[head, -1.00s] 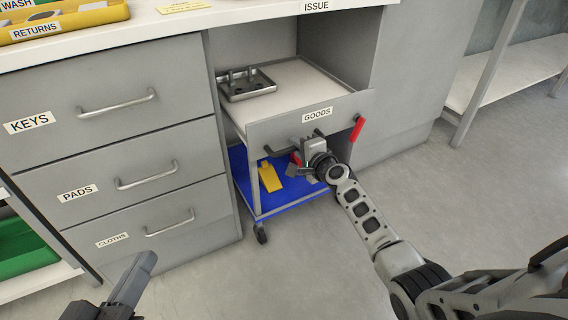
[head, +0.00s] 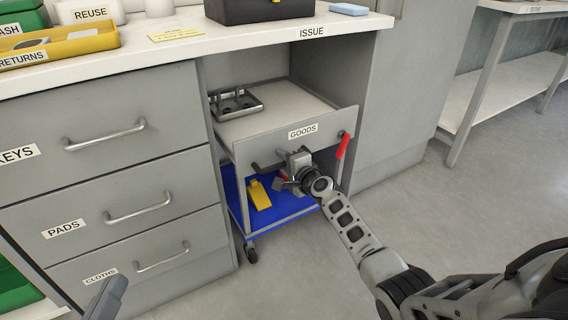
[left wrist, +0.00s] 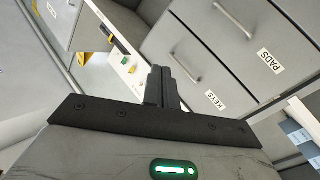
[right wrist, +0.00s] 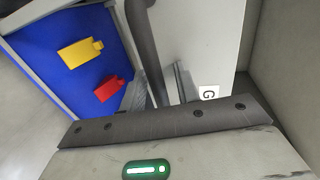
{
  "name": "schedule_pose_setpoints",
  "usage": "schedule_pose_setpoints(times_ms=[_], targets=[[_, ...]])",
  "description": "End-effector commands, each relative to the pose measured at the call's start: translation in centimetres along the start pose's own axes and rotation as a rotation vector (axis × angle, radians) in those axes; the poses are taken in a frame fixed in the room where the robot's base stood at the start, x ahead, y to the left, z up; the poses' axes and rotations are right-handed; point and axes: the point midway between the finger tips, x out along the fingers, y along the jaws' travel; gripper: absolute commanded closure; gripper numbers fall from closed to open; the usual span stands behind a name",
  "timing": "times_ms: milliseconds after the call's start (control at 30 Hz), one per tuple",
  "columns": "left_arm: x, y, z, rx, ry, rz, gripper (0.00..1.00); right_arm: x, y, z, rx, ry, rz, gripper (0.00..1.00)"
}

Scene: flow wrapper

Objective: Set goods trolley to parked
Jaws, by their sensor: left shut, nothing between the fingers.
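The goods trolley (head: 245,150) stands in the bay under the ISSUE counter, its GOODS front panel sticking out a little. Its blue lower shelf (head: 275,222) also shows in the right wrist view (right wrist: 45,60). My right gripper (head: 291,172) is at the dark handle bar on the front panel. In the right wrist view the bar (right wrist: 143,35) runs down between its parted fingers (right wrist: 160,88), with a gap on one side. A red lever (head: 344,145) is at the panel's right end. My left gripper (left wrist: 163,88) is shut and empty, in front of the drawers.
A metal tray (head: 240,108) sits on the trolley top. A yellow item (head: 259,196) and a red item (right wrist: 109,89) lie on its lower shelf. KEYS, PADS and CLOTHS drawers (head: 165,200) are left of the bay. Floor in front is clear.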

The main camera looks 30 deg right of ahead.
Motion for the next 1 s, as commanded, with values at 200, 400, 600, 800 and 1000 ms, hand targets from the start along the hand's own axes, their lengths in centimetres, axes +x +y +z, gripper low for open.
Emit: schedule_pose_setpoints(times_ms=[200,400,600,800,1000], targets=[[0.0,-0.1,0.0,-0.002,0.001,-0.002,1.0,0.0,-0.1,0.1,0.001,-0.002,-0.003,0.68],[0.0,0.2,-0.8,-0.009,-0.009,-0.009,1.0,-1.3,-0.2,0.1,0.0,-0.003,0.001,0.68],[-0.8,-0.4,1.3,-0.011,-0.134,-0.076,1.0,-5.5,-0.5,0.1,-0.001,-0.003,0.003,0.68],[-1.1,-1.0,1.6,0.067,-0.183,-0.113,1.0,-10.5,-0.2,0.0,0.0,-0.001,0.003,0.68],[-1.3,-1.4,2.0,0.11,-0.209,-0.131,1.0,-14.1,-0.1,0.0,-0.001,0.0,0.002,0.68]])
